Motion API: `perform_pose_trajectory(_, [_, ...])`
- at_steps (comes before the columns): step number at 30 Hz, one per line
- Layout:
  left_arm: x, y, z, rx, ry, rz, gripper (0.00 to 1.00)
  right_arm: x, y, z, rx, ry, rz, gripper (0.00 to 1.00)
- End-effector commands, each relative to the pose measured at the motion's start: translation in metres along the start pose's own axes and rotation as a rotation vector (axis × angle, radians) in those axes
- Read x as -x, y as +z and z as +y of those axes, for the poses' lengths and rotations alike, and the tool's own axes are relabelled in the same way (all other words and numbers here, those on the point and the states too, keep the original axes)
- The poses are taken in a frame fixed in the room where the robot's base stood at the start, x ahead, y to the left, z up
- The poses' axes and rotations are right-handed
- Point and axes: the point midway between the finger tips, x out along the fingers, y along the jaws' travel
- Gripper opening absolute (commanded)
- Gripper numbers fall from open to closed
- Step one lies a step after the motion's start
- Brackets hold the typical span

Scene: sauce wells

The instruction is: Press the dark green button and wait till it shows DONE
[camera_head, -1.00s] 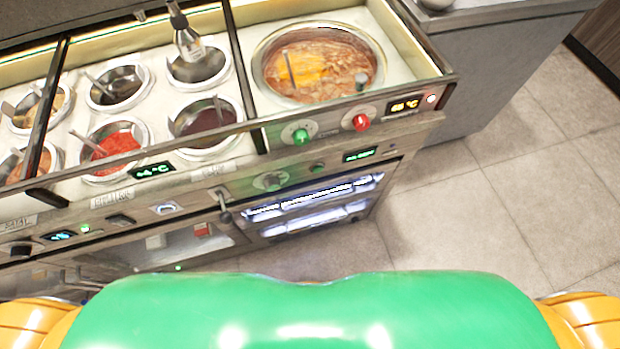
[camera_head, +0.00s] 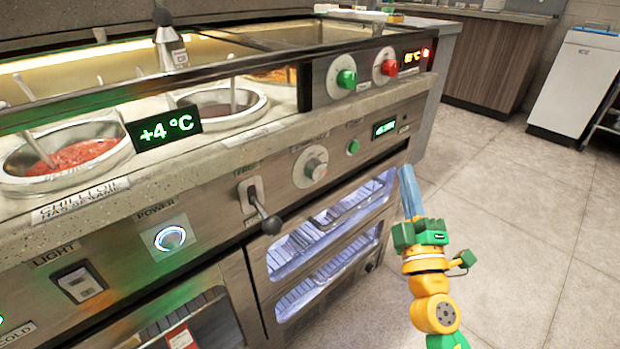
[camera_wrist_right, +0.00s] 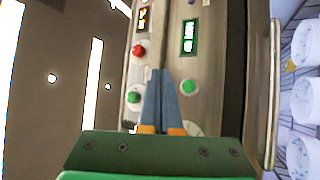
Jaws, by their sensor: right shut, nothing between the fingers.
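The dark green button (camera_head: 353,147) sits on the counter's front panel, right of a large round dial (camera_head: 313,168). A small display with green text (camera_head: 384,128) is to its right; the text is too small to read. My right gripper (camera_head: 406,170) is shut and empty, in front of the panel to the right of the button and apart from it. In the right wrist view the shut blue fingers (camera_wrist_right: 161,74) point toward the panel, with the button (camera_wrist_right: 189,87) just right of them and the display (camera_wrist_right: 189,37) above it. My left gripper is not in view.
A green knob (camera_head: 346,79) and a red knob (camera_head: 390,67) are on the panel above. A lever (camera_head: 262,208) juts out lower left. Below are lit glass drawers (camera_head: 325,240). Sauce wells (camera_head: 70,160) are at left. Open floor (camera_head: 520,220) lies at right.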

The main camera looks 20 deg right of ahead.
Motion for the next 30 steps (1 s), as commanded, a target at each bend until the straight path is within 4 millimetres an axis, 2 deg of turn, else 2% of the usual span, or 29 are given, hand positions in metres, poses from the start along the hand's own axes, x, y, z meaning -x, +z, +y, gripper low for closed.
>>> perform_pose_trajectory(9, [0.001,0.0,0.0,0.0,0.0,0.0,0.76,-0.004,-0.003,-0.002,-0.003,-0.003,0.0,0.0])
perform_pose_trajectory(22, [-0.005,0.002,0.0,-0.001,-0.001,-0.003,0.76,-0.045,-0.033,-0.034,-0.004,-0.003,-0.001,0.0])
perform_pose_trajectory(30, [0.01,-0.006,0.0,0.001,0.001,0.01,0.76,-0.06,-0.044,-0.045,-0.004,-0.004,-0.001,0.0])
